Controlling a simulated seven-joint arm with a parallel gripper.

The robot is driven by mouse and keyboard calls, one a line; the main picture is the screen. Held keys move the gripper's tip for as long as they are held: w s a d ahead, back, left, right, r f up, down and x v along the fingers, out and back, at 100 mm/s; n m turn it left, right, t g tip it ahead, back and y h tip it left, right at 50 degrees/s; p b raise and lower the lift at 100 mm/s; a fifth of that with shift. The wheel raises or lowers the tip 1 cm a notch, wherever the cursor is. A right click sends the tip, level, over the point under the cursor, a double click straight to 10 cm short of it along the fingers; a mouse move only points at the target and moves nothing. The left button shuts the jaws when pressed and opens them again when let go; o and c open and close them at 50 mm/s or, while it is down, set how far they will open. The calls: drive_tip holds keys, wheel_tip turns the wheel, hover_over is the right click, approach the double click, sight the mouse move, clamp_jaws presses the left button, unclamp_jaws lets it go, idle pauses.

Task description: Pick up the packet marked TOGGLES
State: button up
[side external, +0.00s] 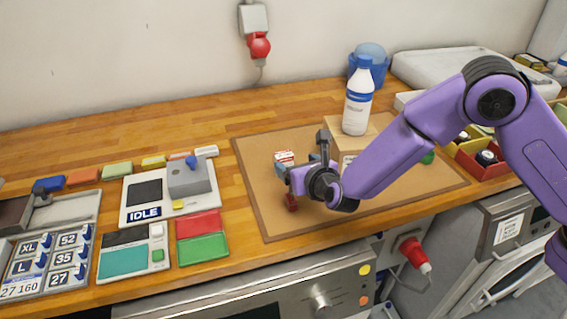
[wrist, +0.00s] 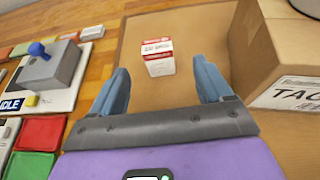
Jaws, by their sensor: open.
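A small white and red packet (wrist: 157,58) lies on the brown mat, ahead of my gripper in the wrist view. It carries print too small to read, so I cannot confirm the word TOGGLES. In the side external view the packet (side external: 284,157) shows just beyond my gripper (side external: 298,165). My gripper also shows in the wrist view (wrist: 163,82), with its two blue fingers spread wide and nothing between them. The packet lies beyond the fingertips, roughly between their lines, apart from both.
A cardboard box (wrist: 268,50) marked "TAC…" stands close to the right finger, with a white bottle (side external: 358,98) on top. A device marked IDLE (side external: 144,213) and red (side external: 199,223) and green (side external: 203,248) trays lie left. The brown mat (side external: 262,215) is clear at its front left.

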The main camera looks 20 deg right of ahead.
sight(281, 154)
drive_tip(key=shift+a+x, duration=0.2)
drive_tip(key=shift+x, duration=5.2)
drive_tip(key=shift+r, duration=0.1)
drive_tip(key=c, duration=1)
